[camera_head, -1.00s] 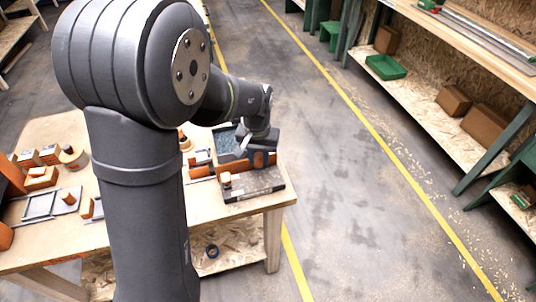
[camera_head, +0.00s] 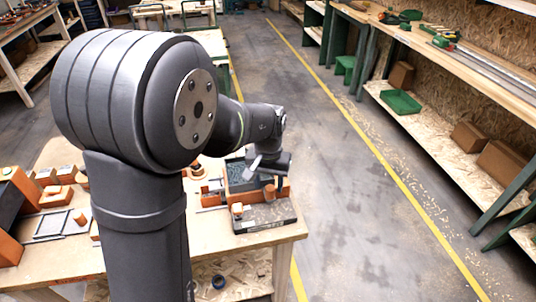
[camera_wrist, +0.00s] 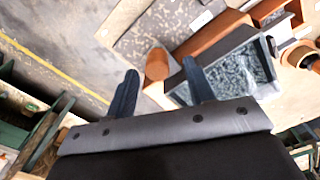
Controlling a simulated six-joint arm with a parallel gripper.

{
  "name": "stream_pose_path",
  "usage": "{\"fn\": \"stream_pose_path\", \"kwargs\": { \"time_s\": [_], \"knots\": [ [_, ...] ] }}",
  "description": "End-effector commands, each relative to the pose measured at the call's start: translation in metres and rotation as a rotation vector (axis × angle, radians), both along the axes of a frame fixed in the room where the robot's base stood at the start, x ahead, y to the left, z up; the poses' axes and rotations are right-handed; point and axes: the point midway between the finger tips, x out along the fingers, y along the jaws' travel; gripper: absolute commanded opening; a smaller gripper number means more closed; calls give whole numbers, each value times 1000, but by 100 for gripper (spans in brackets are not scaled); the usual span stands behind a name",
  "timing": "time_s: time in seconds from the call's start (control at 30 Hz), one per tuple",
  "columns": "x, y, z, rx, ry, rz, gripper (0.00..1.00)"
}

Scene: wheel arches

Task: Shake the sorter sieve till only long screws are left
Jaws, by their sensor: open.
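The sorter sieve (camera_head: 238,178) is a dark tray holding a mass of small grey screws, near the right end of the workbench. It also shows in the wrist view (camera_wrist: 236,72), to the right of my fingers. The screws are too small to tell long from short. An orange-brown round handle (camera_wrist: 157,65) stands at the sieve's near side, between and beyond my open fingertips. My gripper (camera_wrist: 159,68) is open and empty, and one finger overlaps the tray's corner in the picture. In the head view, my gripper (camera_head: 262,165) is above the sieve's right side.
Wooden blocks and metal frames (camera_head: 50,226) lie at the left. My arm hides the bench's middle. Floor to the right is clear.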

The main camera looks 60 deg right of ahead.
Motion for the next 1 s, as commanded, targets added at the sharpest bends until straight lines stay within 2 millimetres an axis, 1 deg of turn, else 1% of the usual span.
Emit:
{"fn": "stream_pose_path", "kwargs": {
  "time_s": [0.03, 0.3, 0.4, 0.5, 0.6, 0.7, 1.0],
  "knots": [
    [0, -1, 14, -5, -2, 0, 49],
    [1, 0, 81, -5, -2, 0, 49],
    [1, 0, 103, -3, -1, 0, 49],
    [1, 0, 120, -3, -1, 1, 49],
    [1, 0, 132, -2, -2, 1, 49],
    [1, 1, 138, 0, -1, 1, 49],
    [1, 1, 141, 1, -1, 1, 49]
  ]
}}
